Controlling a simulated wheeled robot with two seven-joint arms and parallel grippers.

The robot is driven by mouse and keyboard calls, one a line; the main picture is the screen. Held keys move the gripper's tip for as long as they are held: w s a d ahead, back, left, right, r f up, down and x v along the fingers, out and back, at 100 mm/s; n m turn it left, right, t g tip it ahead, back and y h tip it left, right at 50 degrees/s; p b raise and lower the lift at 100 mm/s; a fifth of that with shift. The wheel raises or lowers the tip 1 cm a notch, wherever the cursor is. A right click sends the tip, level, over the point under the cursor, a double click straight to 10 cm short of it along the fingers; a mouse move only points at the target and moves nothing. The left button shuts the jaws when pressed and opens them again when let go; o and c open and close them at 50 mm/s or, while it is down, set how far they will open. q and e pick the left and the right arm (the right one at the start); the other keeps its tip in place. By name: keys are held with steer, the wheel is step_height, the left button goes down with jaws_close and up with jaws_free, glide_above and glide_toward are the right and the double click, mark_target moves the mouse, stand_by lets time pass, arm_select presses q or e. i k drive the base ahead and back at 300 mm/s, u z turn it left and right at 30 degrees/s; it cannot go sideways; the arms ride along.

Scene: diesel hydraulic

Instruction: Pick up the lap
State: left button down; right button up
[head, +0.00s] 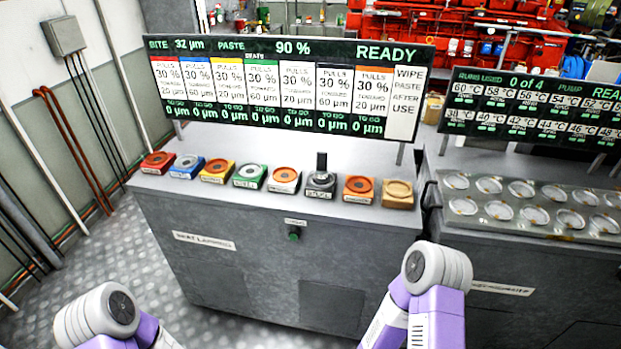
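A row of small coloured blocks with round seats lies along the top of the grey lapping bench (260,235). A dark upright handle (321,162), which looks like the lap, stands on the dark grey block (320,191), third from the right end. It is upright and nothing of mine touches it. My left arm shows at the bottom left and my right arm at the bottom centre right, both short of the blocks. Neither gripper is in the picture.
Other blocks are red (157,163), blue (187,167), yellow (217,171), green (250,176), white (284,180), orange (358,190) and tan (398,194). A display board (285,85) stands behind them. A tray of round cups (535,205) is on the right bench.

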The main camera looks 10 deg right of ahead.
mark_target(321, 177)
steer(key=u, duration=0.55)
steer(key=i, duration=0.65)
steer(key=z, duration=1.25)
